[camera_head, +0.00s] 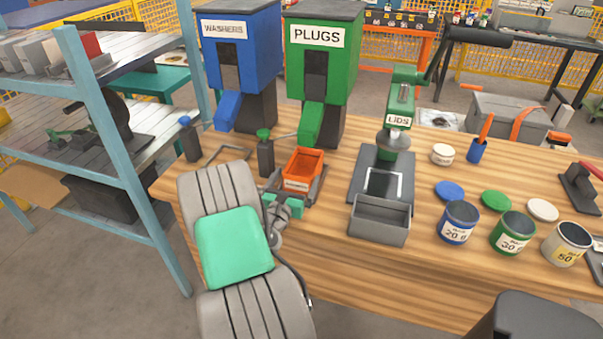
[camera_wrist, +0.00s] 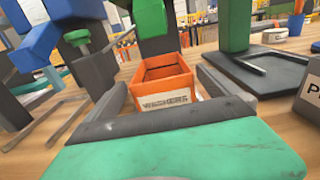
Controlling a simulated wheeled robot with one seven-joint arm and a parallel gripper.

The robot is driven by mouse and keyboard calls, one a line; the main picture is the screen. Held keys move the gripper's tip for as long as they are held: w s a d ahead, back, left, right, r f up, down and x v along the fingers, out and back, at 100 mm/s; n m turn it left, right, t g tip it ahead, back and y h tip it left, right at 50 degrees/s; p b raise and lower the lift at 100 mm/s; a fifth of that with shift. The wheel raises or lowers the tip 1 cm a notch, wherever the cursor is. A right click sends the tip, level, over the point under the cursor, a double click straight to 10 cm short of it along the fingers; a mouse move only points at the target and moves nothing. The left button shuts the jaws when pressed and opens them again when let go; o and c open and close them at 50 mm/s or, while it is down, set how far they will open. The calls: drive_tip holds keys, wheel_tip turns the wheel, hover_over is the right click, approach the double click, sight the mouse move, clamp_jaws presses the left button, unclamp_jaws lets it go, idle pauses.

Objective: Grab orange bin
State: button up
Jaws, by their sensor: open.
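The orange bin (camera_head: 303,169) is a small open-topped box with a white label on its front. It sits on the wooden table below the green PLUGS dispenser (camera_head: 322,60). In the wrist view the orange bin (camera_wrist: 164,84) stands upright just ahead, between the two fingers. My gripper (camera_head: 294,191) is open at the front of the bin, with one finger on each side. The wrist view shows the open fingers of my gripper (camera_wrist: 165,85) reaching along the bin's sides. I cannot tell whether they touch it.
A blue WASHERS dispenser (camera_head: 240,60) stands behind left. A green LIDS press (camera_head: 395,130) with a grey box (camera_head: 380,220) in front is to the right. Several labelled cups, including a blue one (camera_head: 458,222), stand further right. A blue shelf (camera_head: 110,130) is at left.

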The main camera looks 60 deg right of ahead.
drive_tip(key=d, duration=0.3)
drive_tip(key=d+p, duration=0.1)
drive_tip(key=d, duration=0.1)
drive_tip(key=shift+w+d+r, duration=0.25)
drive_tip(key=shift+w+r, duration=0.05)
drive_tip(key=shift+w, duration=0.05)
drive_tip(key=shift+c, duration=0.2)
drive_tip(key=shift+a, duration=0.1)
drive_tip(key=c, duration=1.2)
drive_tip(key=shift+c, duration=0.4)
drive_tip(key=shift+r, duration=0.15)
